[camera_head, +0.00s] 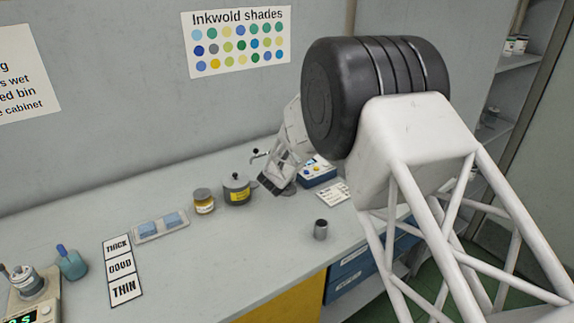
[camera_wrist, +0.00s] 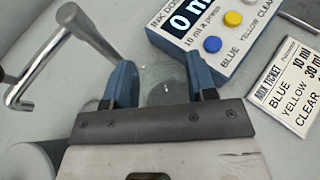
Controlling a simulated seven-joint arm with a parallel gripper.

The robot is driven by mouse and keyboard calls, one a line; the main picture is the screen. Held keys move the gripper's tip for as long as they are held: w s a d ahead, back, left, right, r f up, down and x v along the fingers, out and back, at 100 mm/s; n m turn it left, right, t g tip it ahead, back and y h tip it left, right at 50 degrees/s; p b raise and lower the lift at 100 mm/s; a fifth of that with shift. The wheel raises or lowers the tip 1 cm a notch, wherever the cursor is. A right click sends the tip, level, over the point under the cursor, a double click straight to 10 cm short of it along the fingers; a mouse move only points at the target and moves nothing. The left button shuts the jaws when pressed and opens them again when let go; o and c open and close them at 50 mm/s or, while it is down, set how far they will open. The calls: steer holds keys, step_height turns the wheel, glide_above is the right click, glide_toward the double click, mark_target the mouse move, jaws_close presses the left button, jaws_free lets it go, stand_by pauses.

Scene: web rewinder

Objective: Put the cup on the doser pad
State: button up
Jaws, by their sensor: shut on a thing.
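My gripper (camera_wrist: 160,78) points down at the bench beside the doser, its blue-tipped fingers apart with a pale, see-through thing between them, which looks like a clear cup (camera_wrist: 161,94). In the head view my gripper (camera_head: 275,186) is in front of the doser, and the held cup cannot be made out there. The blue and white ink doser (camera_wrist: 208,35) has a display and blue and yellow buttons; it also shows in the head view (camera_head: 318,173). A bent metal spout (camera_wrist: 52,62) is left of my fingers. The doser pad is not clearly visible.
A mix ticket (camera_wrist: 292,85) lies right of the doser. A small grey metal cup (camera_head: 320,230) stands near the bench's front edge. A lidded dark pot (camera_head: 236,191) and an amber jar (camera_head: 204,203) stand left of my gripper. Bench between them and the edge is clear.

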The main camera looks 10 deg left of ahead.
steer(key=shift+f, duration=1.65)
steer(key=shift+f, duration=0.4)
steer(key=o, duration=1.3)
steer(key=shift+o, duration=0.2)
step_height(320, 180, up, 11)
stand_by(1.0)
